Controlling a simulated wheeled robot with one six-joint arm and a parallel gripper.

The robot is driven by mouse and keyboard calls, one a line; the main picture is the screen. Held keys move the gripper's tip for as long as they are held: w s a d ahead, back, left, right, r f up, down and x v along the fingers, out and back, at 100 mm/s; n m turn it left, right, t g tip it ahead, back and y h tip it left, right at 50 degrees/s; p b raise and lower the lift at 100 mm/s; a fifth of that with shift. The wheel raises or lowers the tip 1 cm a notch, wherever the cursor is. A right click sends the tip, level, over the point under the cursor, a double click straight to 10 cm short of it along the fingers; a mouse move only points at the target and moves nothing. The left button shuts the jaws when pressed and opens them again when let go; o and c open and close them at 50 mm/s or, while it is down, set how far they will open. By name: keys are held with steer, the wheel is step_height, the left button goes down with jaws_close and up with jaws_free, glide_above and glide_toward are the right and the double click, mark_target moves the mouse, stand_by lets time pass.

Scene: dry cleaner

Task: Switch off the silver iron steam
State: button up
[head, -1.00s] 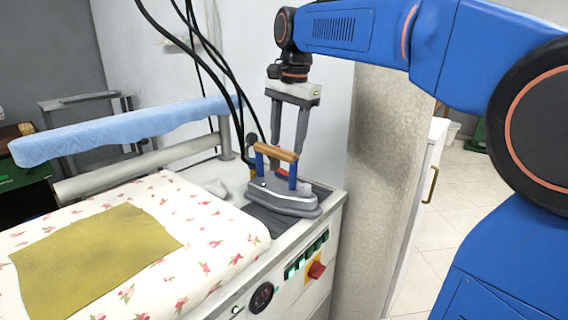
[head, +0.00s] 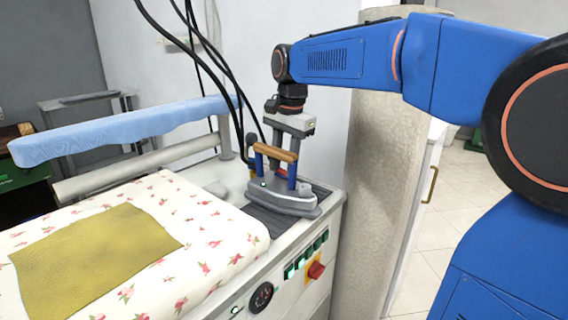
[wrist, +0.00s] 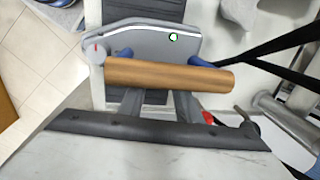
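The silver iron (head: 283,202) stands on a dark rest at the right end of the ironing table. Its wooden handle (head: 275,153) sits on blue posts; a small green light (wrist: 173,37) glows on its body. The wrist view also shows a pale round knob with a red mark (wrist: 96,50) beside the handle's left end. A small red part (wrist: 207,117) shows behind the handle. My gripper (head: 291,146) points down just behind the handle, its two fingers apart and nothing seen between them. Its fingers also show in the wrist view (wrist: 158,103); their tips are partly hidden by the handle.
A mustard cloth (head: 90,255) lies on the floral pad (head: 225,232). Black cables (head: 234,90) hang behind the iron. A beige column (head: 375,200) stands right.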

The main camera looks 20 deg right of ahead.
mark_target(283, 172)
steer(key=shift+c, duration=1)
steer(key=shift+w+a+g+h, duration=0.15)
steer(key=shift+g+h, duration=0.25)
steer(key=shift+g, duration=0.2)
steer(key=o, duration=1)
steer(key=shift+o, duration=0.2)
steer(key=shift+r, duration=0.1)
step_height(283, 172, up, 17)
steer(key=shift+r, duration=0.15)
